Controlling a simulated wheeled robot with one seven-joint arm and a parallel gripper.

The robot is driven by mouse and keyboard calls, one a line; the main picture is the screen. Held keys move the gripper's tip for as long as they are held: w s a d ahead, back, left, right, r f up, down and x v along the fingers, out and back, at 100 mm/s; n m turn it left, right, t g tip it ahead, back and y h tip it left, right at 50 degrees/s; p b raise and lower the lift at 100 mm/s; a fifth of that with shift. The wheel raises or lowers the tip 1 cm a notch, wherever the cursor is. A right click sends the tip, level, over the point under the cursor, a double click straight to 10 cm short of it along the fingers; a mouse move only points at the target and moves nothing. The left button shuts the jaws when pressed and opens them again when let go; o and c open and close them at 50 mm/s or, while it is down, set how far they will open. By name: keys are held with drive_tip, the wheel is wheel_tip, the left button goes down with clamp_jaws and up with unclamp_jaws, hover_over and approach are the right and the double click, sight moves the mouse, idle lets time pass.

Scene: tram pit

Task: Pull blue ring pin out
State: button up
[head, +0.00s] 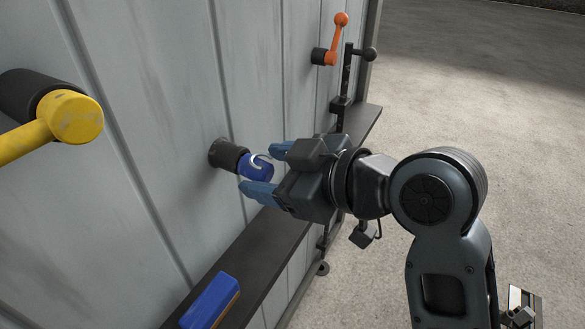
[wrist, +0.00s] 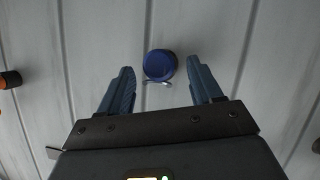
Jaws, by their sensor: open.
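The blue ring pin (head: 256,167) sits in a dark round socket (head: 226,154) on the grey panel wall. A pale metal ring shows at its near end. In the wrist view the pin (wrist: 159,64) is a round blue cap between the fingers and slightly beyond their tips, with the ring at its lower edge. My gripper (head: 262,168) is open, with one blue finger on each side of the pin. In the wrist view the gripper (wrist: 161,80) shows a gap to the cap on both sides. It holds nothing.
A dark ledge (head: 252,270) runs along the wall below, with a blue block (head: 211,300) on it. A yellow handle (head: 72,117) sticks out at the left. An orange crank (head: 339,38) and a black lever (head: 348,75) stand farther along.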

drive_tip(key=shift+w+a+f, duration=0.25)
drive_tip(key=shift+w+a, duration=0.15)
drive_tip(key=shift+a, duration=0.05)
drive_tip(key=shift+c, duration=0.5)
drive_tip(key=c, duration=1.1)
